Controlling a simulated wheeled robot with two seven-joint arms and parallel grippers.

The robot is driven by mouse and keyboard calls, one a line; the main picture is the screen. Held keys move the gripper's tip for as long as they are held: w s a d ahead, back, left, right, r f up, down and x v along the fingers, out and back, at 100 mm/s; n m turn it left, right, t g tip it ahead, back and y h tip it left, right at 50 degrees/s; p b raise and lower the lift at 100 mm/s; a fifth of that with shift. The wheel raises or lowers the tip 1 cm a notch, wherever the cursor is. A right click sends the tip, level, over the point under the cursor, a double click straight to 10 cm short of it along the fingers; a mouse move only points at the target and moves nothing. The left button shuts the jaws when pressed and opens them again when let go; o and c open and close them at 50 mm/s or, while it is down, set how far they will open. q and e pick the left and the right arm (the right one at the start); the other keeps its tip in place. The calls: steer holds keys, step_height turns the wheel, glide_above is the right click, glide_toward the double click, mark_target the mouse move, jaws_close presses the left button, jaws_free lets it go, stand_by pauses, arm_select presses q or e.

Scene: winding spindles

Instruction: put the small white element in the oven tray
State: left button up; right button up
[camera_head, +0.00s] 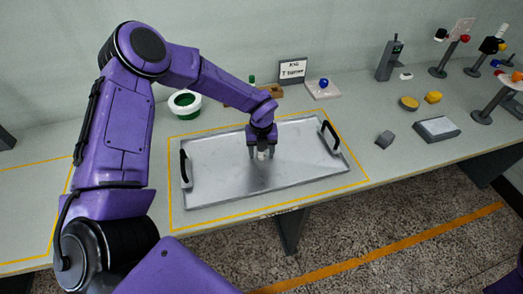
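The oven tray (215,176) is a flat silver metal tray with a black handle at each end, lying on the bench inside a yellow outline. The small white element (262,155) is at the middle of the tray, between the fingers of my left gripper (262,152). My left gripper points straight down over the tray. Its two dark fingers stand apart, one on each side of the element, and seem not to press on it. The contact between element and tray is too small to make out. My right gripper is not in view.
A green-and-white round container (185,104) stands behind the tray at the left. A small sign (292,71) and a blue ball on a plate (323,84) stand behind it. A grey block (384,139) and a grey device (437,129) lie to the right.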

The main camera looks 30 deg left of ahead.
arm_select(q)
steer(key=shift+r, duration=0.35)
step_height(320, 180, up, 12)
steer(key=b, duration=0.1)
steer(key=shift+b, duration=0.3)
